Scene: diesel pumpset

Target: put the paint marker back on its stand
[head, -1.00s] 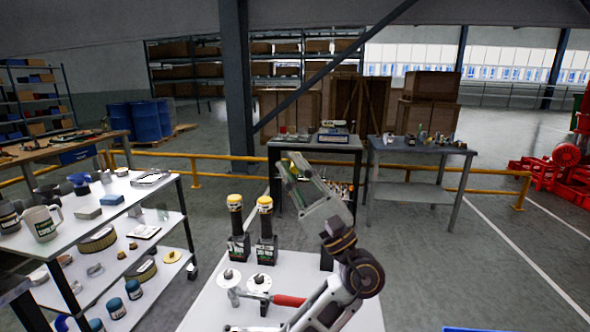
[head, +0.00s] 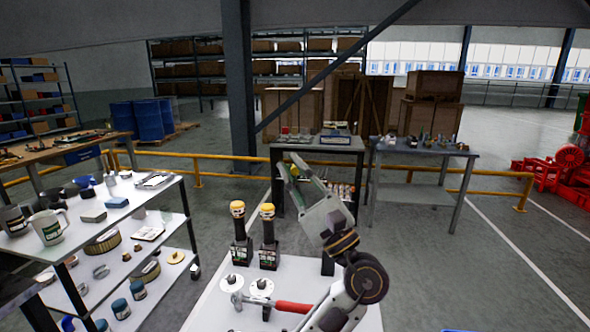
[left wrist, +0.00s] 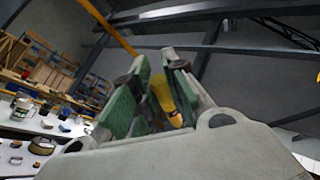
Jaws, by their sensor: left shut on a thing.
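My left gripper (head: 292,172) is raised above the white table, with its fingers pointing up and to the left. In the left wrist view, its green-padded fingers (left wrist: 150,95) are shut on a yellow, rod-like thing, which I take for the paint marker (left wrist: 166,94). In the head view the marker is too hidden to make out. Two black holders with yellow-topped items, a left one (head: 241,253) and a right one (head: 268,257), stand on the table below and left of the gripper. I cannot tell whether either is the marker's stand. My right gripper is not in view.
The white table (head: 210,308) also bears two round white discs (head: 232,283) and a red-handled tool (head: 292,307). A shelf cart (head: 125,221) with a mug (head: 48,228) and jars stands at the left. Two workbenches stand behind; floor at the right is open.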

